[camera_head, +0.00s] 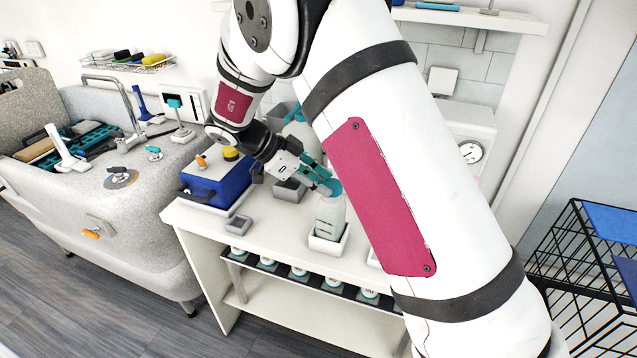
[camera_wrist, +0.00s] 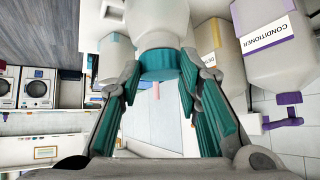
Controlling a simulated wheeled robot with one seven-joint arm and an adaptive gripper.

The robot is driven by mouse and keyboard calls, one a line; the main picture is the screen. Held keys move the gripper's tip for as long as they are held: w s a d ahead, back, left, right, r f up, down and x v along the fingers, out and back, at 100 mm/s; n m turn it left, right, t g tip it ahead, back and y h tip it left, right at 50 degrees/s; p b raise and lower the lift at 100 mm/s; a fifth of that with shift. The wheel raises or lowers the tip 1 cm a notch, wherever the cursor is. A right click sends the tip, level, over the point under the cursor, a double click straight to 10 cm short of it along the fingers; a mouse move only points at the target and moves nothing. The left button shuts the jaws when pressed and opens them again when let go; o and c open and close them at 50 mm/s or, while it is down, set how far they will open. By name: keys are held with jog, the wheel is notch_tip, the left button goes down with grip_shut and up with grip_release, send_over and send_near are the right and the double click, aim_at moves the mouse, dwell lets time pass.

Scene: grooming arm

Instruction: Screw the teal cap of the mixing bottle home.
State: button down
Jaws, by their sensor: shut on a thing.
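The mixing bottle (camera_head: 330,214) is pale and stands upright in a white square holder (camera_head: 328,243) near the front edge of the white counter. Its teal cap (camera_head: 335,187) is at the bottle's top, and my gripper (camera_head: 326,181) is shut on it from the left. In the wrist view, the teal cap (camera_wrist: 158,66) sits between the two teal-padded fingers of my gripper (camera_wrist: 158,78), against the white bottle (camera_wrist: 155,22). The thread is hidden, so I cannot tell how tightly the cap sits.
A blue box (camera_head: 214,182) with a yellow knob stands left of the bottle, with a small grey dish (camera_head: 238,225) in front. A conditioner container (camera_wrist: 272,40) shows in the wrist view. A rack of several small cups (camera_head: 299,271) is below the counter. A wire crate (camera_head: 585,260) stands at right.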

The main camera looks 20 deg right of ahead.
jog(key=shift+w+f+m+g+y+b, duration=0.15)
jog(key=shift+w+m+g+b, duration=0.1)
jog(key=shift+m+g+b, duration=0.45)
jog(key=shift+w+f+m+g+y+b, duration=0.1)
jog(key=shift+w+m+g+y+b, duration=0.1)
jog(key=shift+m+g+b, duration=0.5)
jog(key=shift+r+m, duration=0.1)
jog(key=shift+m, duration=0.2)
jog(key=shift+w+d+m+g+y+b, duration=0.25)
jog(key=shift+m+g+y+b, duration=0.15)
jog(key=shift+m+g+b, duration=0.45)
jog(key=shift+w+d+m+g+y+b, duration=0.1)
jog(key=shift+w+m+g+y+b, duration=0.3)
jog(key=shift+m, duration=0.65)
jog(key=shift+s+m+g+b, duration=0.1)
jog(key=shift+m+g+b, duration=0.15)
jog(key=shift+m+b, duration=0.25)
